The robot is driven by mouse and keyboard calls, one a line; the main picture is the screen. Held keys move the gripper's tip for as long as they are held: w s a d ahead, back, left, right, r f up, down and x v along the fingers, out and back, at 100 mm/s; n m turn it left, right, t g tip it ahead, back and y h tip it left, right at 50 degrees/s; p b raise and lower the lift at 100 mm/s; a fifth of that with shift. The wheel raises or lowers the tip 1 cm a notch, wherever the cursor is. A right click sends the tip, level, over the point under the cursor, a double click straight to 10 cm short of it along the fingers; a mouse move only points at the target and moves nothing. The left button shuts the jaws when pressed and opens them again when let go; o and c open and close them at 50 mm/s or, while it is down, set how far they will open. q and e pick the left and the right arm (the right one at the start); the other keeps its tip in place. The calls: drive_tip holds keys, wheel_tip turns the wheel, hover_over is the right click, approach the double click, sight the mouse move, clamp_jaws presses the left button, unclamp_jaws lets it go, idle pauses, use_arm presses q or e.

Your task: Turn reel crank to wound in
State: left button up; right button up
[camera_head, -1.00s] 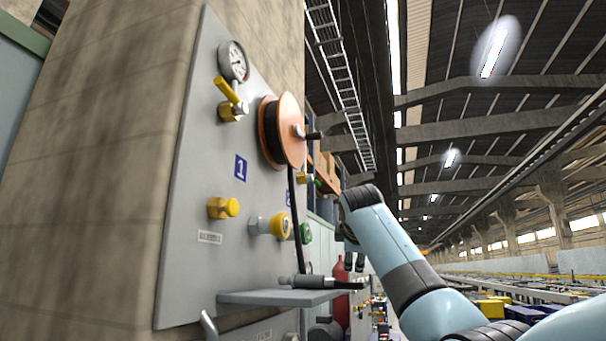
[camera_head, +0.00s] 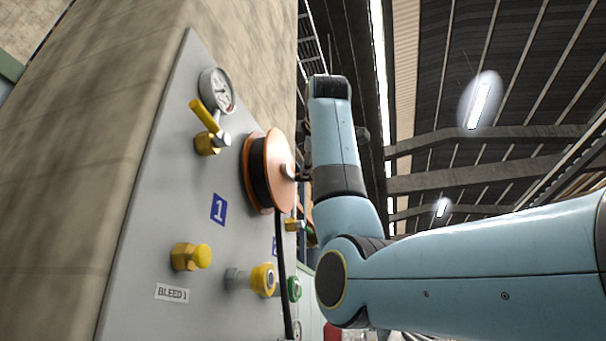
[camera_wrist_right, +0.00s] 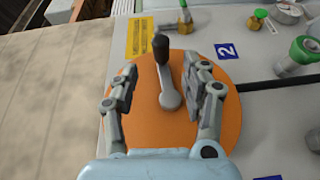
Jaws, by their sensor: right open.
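In the right wrist view, an orange reel (camera_wrist_right: 225,120) lies beside a blue sign with a 2. Its grey crank arm (camera_wrist_right: 168,90) ends in a dark upright handle (camera_wrist_right: 161,46). My right gripper (camera_wrist_right: 163,80) is open, one finger on each side of the crank, with visible gaps and nothing clamped. In the head view, a copper-coloured reel (camera_head: 279,170) with a dark wound drum stands beside a sign with a 1; its crank is partly covered by my right arm. My right gripper's fingers are hidden behind the arm there. My left gripper is out of view.
The grey panel (camera_head: 165,215) carries a gauge (camera_head: 217,90), a yellow-lever valve (camera_head: 208,125) and yellow fittings (camera_head: 190,257). A black hose (camera_head: 283,280) hangs below the near reel. A concrete pillar (camera_head: 130,70) is at left. Open hall lies to the right.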

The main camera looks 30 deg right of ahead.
drive_tip(key=p+x, duration=0.3)
drive_tip(key=x, duration=0.4)
drive_tip(key=shift+w+d, duration=0.2)
drive_tip(key=shift+w, duration=0.15)
drive_tip(key=shift+f, duration=0.1)
drive_tip(key=shift+c, duration=0.9)
clamp_jaws()
